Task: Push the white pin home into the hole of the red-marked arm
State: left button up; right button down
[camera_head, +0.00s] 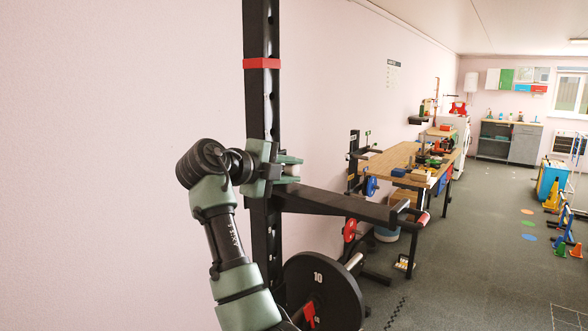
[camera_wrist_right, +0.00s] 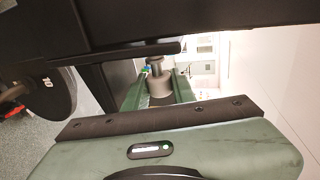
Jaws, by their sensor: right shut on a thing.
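My right gripper (camera_head: 295,169) is beside the black upright post (camera_head: 262,110), at the height where a black arm (camera_head: 335,204) joins it. The gripper is shut on a pale pin (camera_head: 292,171), of which only a small part shows between the fingers. In the right wrist view a grey, stepped cylindrical piece (camera_wrist_right: 158,84) sits between the two green fingers (camera_wrist_right: 158,90). The pin's far end and the hole are hidden, so I cannot tell how deep it sits. A red band (camera_head: 262,63) wraps the post higher up. My left gripper is out of view.
A black weight plate (camera_head: 322,293) marked 10 is low beside the post. A wooden workbench (camera_head: 398,160) with several items stands behind the black arm. The pink wall is close on the left.

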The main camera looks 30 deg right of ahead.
aim_at(284, 169)
jog(key=shift+w+a+p, duration=0.2)
jog(key=shift+w+p, duration=0.15)
jog(key=shift+w, duration=0.15)
jog(key=c, duration=1.1)
grip_release()
jog(key=shift+s+a+b, duration=0.2)
jog(key=shift+a+b, duration=0.2)
jog(key=shift+a, duration=0.15)
jog(key=b+v, duration=0.1)
jog(key=v, duration=0.4)
jog(key=shift+a+r+b, duration=0.15)
jog(key=shift+a+b, duration=0.2)
jog(key=shift+b, duration=0.05)
jog(key=shift+s+a+r, duration=0.2)
jog(key=shift+s+a, duration=0.05)
jog(key=shift+a, duration=0.15)
